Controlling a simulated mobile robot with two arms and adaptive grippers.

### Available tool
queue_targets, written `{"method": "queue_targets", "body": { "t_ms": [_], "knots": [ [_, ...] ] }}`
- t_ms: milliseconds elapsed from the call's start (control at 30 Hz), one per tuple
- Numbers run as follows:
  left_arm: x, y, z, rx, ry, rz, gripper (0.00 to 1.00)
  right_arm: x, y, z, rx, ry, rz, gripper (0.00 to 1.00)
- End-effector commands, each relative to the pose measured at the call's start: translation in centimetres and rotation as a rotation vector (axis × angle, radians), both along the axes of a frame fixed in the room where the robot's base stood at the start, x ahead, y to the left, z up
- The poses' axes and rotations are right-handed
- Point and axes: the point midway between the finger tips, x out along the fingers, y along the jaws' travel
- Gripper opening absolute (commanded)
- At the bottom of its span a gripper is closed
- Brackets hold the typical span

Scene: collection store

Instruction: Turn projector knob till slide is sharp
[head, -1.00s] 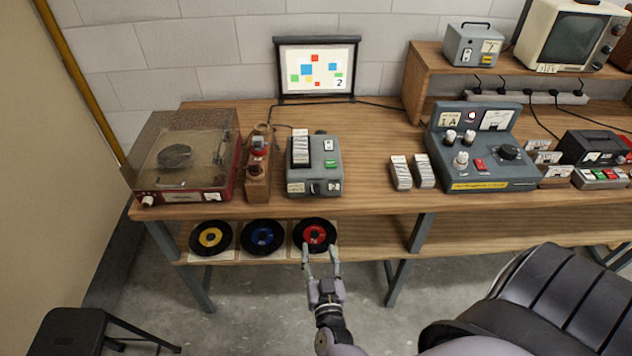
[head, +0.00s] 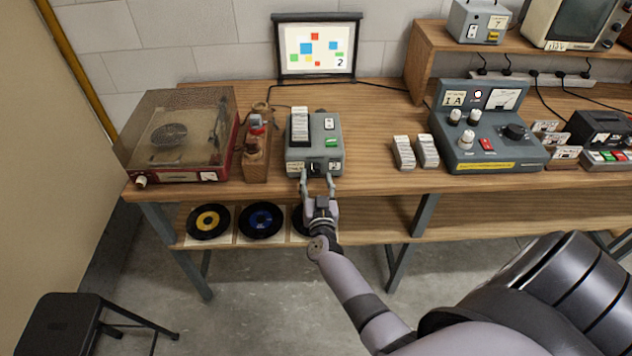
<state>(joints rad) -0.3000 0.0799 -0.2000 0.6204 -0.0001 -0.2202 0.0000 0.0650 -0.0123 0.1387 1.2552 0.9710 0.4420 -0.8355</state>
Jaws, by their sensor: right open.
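The grey slide projector (head: 326,130) stands on the wooden bench with a tray of white slides on its top left and a green button on top. Its small dark knob is on the front face, near my fingertips and partly hard to make out. The screen (head: 316,48) behind it shows coloured squares and a 2, with edges that look sharp at this size. My right gripper (head: 318,182) is open at the projector's front, its fingers pointing at the front face. I cannot tell whether they touch the knob. My left gripper is not in view.
A record player (head: 180,138) and a wooden box (head: 257,148) stand left of the projector. Two slide stacks (head: 404,152) and a control console (head: 486,135) stand to the right. Records (head: 261,221) lie on the lower shelf. Bench between projector and stacks is clear.

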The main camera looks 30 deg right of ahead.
Motion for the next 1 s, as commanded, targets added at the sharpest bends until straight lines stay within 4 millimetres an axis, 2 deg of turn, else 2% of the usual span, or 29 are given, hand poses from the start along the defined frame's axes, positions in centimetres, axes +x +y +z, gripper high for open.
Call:
{"method": "queue_targets", "body": {
  "t_ms": [200,467,1000],
  "knots": [
    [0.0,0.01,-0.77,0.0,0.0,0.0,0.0,1.38,-0.83,-0.03,0.0,0.0,-0.001,0.47],
    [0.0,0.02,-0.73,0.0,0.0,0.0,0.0,1.45,-0.85,0.04,0.0,0.0,0.0,0.47],
    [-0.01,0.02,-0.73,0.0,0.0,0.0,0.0,1.42,-0.81,0.03,0.0,0.0,0.0,0.12]
  ]
}}
